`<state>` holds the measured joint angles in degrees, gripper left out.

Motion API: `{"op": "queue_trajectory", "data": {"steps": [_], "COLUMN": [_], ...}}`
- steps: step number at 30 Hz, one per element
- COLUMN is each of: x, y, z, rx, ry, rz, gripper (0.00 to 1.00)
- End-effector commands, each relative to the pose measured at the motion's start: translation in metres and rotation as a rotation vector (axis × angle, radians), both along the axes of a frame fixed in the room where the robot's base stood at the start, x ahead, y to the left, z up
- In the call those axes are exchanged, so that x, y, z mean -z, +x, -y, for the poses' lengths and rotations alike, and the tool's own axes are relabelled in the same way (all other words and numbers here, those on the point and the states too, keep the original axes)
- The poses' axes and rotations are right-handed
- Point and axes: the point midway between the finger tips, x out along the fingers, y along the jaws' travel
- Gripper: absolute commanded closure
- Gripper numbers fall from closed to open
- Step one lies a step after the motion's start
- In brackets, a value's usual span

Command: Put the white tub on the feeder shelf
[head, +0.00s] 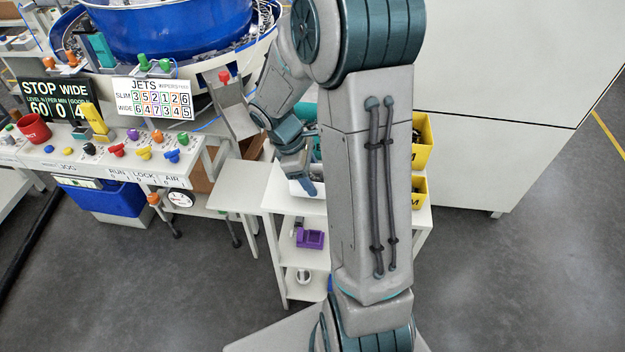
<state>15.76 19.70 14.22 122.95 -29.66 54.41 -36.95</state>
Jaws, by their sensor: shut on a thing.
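My gripper (301,177) hangs pointing down over the top of a small white cart, left of my forearm. It is shut on the near wall or rim of the white tub (299,189), whose pale side shows beside the fingers. My arm hides most of the tub, and I cannot tell whether it touches the cart top or is lifted. A small white ledge (236,196), which looks like the feeder shelf, sticks out left of the cart, at the right end of the control bench. Its bare top shows nothing on it.
The white cart (279,199) holds yellow bins (423,140) at right and a purple holder (309,238) on a lower shelf. The control bench (60,166) with knobs and the blue feeder bowl (165,25) stand at left. A white cabinet (500,90) blocks the right.

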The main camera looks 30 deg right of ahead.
Motion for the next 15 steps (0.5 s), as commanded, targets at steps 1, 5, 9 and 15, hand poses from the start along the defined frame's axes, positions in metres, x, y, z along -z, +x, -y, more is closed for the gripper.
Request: {"op": "queue_trajectory", "data": {"steps": [1,5,9,15], "x": [0.01,0.019,0.018,0.021], "y": [-0.001,-0.001,0.0,0.0], "z": [0.0,0.0,0.0,0.0], "rx": [-0.001,0.001,0.001,0.001], "ry": [0.001,0.001,0.0,0.0], "rz": [-0.005,-0.002,0.0,0.0], "gripper": [0.73,0.73,0.73,0.4]}}
